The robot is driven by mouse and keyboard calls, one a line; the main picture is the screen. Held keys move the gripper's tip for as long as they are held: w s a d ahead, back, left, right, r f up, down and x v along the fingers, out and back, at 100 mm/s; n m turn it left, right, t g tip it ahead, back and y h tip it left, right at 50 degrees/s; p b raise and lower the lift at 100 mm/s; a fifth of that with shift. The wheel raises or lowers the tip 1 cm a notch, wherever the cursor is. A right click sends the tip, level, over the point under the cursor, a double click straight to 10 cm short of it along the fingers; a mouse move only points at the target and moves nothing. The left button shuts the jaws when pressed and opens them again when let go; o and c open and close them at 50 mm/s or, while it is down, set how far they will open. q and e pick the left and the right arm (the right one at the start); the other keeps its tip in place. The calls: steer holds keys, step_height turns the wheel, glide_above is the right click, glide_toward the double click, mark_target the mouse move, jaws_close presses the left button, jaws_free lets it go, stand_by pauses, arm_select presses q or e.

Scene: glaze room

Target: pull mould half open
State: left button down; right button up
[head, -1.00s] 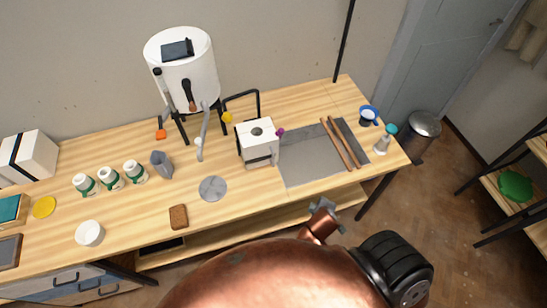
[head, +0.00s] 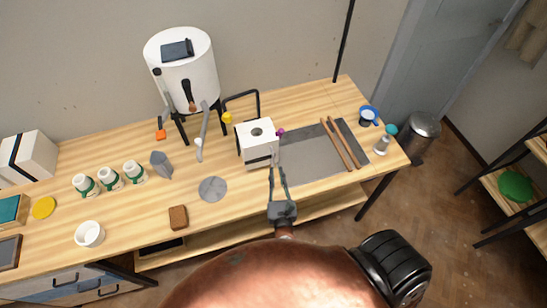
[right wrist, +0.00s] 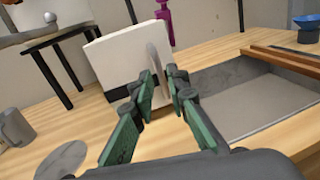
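The mould (head: 257,141) is a white block with a round dark hole in its top, standing upright on the wooden table. In the right wrist view its white face (right wrist: 108,58) fills the upper middle, with a thin grey upright handle-like piece (right wrist: 158,72) standing out from it. My right gripper (head: 277,172) reaches in from the front edge to the mould's near right side. It is open, its two green-padded fingers (right wrist: 160,80) on either side of the grey piece; I cannot tell whether they touch it. My left gripper is not in view.
A grey slab (head: 305,160) with two brown sticks (head: 341,143) lies right of the mould. A grey disc (head: 213,189) and brown block (head: 178,217) lie left. A white drum on legs (head: 186,68) stands behind. Table front between disc and slab is clear.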

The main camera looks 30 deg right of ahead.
mark_target(273, 159)
steer(key=x, duration=0.7)
steer(key=shift+w, duration=0.35)
jaws_close()
steer(key=shift+a+p, duration=0.1)
steer(key=shift+p, duration=0.2)
